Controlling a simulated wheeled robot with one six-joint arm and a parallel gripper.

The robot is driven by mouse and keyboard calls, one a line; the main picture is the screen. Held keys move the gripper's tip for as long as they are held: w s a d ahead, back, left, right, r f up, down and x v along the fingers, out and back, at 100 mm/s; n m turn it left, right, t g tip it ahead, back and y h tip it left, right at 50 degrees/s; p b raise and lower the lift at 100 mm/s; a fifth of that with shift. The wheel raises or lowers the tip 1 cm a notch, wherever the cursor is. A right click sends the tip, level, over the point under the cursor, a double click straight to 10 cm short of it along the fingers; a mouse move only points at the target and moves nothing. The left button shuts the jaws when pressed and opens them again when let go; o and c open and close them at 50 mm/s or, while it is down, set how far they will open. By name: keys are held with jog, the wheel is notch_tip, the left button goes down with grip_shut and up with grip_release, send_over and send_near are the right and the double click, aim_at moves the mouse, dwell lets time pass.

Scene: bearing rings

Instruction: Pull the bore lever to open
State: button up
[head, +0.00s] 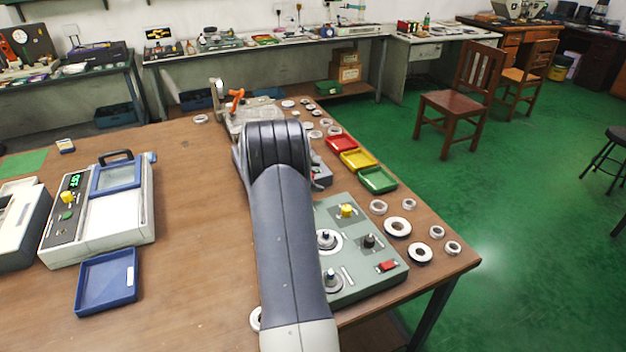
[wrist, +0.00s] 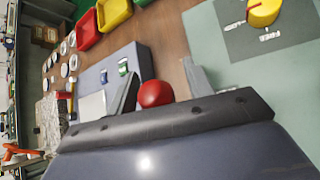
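A red ball knob (wrist: 155,93), which looks like the end of the bore lever, shows in the wrist view between the fingers of my gripper (wrist: 160,85). The fingers are apart, with a gap on the knob's right; I cannot tell whether the left finger touches it. The lever's shaft is hidden. A blue-grey box (wrist: 96,78) with two small switches or sockets lies beside the left finger. In the head view my arm hides my gripper and the knob, and only the box's edge (head: 322,174) shows.
A green control panel (head: 360,225) with a yellow knob (head: 346,210) stands close on the right. Red (head: 340,136), yellow (head: 357,159) and green (head: 377,180) trays and several metal rings lie along the table's right side. An orange-handled device (head: 237,97) stands behind.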

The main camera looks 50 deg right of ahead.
jog(key=shift+w+r, duration=0.1)
jog(key=s+b+v, duration=0.1)
jog(key=v, duration=0.9)
jog(key=shift+w+a+r, duration=0.2)
jog(key=shift+w+a, duration=0.05)
jog(key=shift+w, duration=0.2)
jog(key=shift+c, duration=0.6)
